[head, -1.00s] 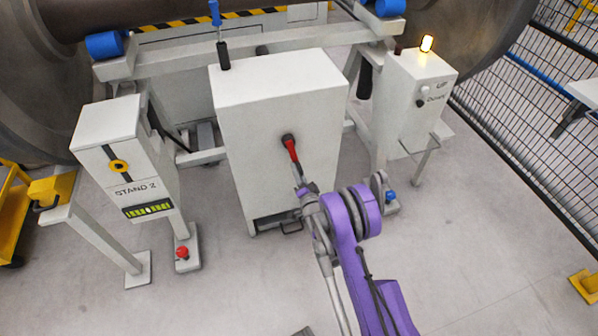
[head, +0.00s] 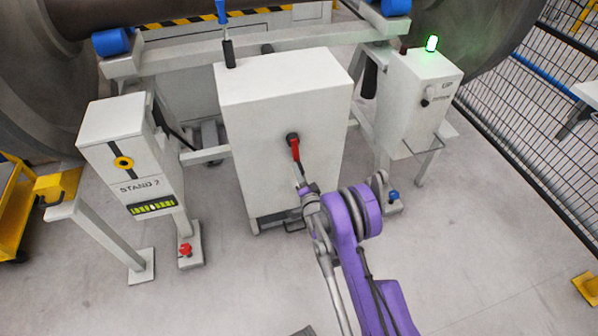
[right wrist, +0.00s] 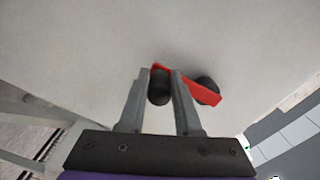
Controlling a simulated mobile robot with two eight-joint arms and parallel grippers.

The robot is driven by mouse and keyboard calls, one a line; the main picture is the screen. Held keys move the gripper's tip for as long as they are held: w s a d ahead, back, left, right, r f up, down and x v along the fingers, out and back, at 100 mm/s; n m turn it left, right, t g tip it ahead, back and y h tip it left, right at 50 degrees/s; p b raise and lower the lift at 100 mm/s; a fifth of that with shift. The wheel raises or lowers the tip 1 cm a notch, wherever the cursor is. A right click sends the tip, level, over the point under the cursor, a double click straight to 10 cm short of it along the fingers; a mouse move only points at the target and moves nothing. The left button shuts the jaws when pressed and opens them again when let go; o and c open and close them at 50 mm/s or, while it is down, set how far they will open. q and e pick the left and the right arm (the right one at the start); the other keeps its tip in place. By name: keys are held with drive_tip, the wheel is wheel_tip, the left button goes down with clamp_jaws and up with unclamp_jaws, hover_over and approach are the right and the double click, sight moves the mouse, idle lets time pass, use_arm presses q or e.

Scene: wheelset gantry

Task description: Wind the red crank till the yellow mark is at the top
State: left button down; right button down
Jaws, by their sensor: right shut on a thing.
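The red crank (head: 295,149) is on the front of a white cabinet (head: 262,125), its arm pointing down and slightly right from a dark hub. My right gripper (head: 302,187) is at the crank's lower end. In the right wrist view the fingers of my right gripper (right wrist: 160,90) are shut around the crank's black knob (right wrist: 159,86). The red crank arm (right wrist: 205,94) runs right from there to the black hub. My left gripper is not in view.
The "STAND 2" box (head: 120,134) stands left, with a red button (head: 185,249) on its foot. A control box (head: 412,100) with a green lamp (head: 432,43) stands right. Large wheels (head: 38,85) are behind. A mesh fence (head: 540,110) bounds the right; the front floor is clear.

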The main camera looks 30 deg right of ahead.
drive_tip(key=shift+w+r, duration=0.1)
drive_tip(key=shift+r, duration=0.15)
drive_tip(key=c, duration=0.6)
unclamp_jaws()
drive_tip(key=shift+s+f, duration=0.1)
drive_tip(key=shift+s, duration=0.1)
